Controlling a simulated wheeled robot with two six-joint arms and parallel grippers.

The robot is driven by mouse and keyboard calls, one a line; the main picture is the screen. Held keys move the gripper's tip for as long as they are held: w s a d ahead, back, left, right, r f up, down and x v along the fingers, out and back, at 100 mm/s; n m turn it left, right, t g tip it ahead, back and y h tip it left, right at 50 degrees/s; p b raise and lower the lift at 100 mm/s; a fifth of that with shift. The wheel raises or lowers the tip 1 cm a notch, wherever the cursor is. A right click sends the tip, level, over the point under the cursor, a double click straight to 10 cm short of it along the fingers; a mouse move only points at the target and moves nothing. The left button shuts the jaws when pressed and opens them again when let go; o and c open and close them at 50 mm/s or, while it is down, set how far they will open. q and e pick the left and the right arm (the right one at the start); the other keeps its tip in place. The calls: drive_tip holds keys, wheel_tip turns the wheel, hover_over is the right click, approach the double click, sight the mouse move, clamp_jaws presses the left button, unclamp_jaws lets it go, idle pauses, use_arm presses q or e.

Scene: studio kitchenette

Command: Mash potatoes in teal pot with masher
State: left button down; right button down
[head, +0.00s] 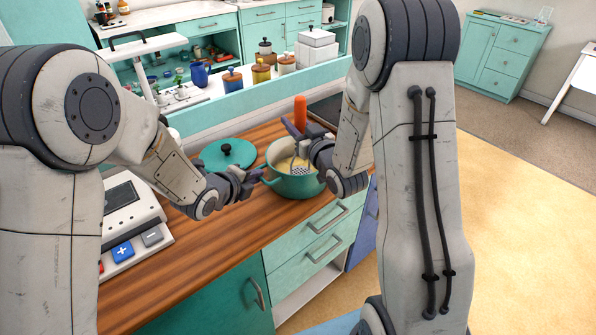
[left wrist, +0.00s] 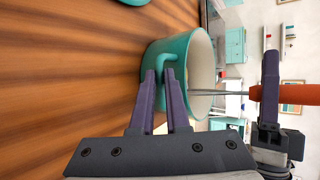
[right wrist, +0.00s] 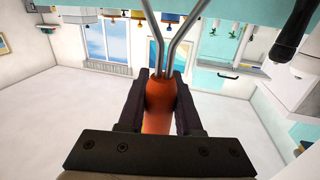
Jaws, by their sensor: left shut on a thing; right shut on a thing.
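The teal pot (head: 292,187) stands upright on the wooden counter with yellow potato (head: 283,163) inside. My left gripper (head: 257,176) is shut on the pot's side handle, which shows between its purple fingers in the left wrist view (left wrist: 166,76). My right gripper (head: 303,138) is shut on the orange handle of the masher (head: 300,108). In the right wrist view that handle (right wrist: 160,98) sits between the dark fingers, with two metal rods leading away. The masher is upright and its pale head is inside the pot. Whether the head presses the potato is unclear.
The teal lid (head: 213,156) with a black knob lies on the counter left of the pot. A device with plus and minus buttons (head: 131,228) stands at the near left. A dark cooktop (head: 325,110) lies beyond the pot. Several canisters stand on the ledge behind.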

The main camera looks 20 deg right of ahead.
drive_tip(key=shift+f, duration=1)
drive_tip(key=shift+r, duration=1.85)
use_arm(q)
drive_tip(key=c, duration=0.8)
unclamp_jaws()
drive_tip(key=shift+c, duration=0.2)
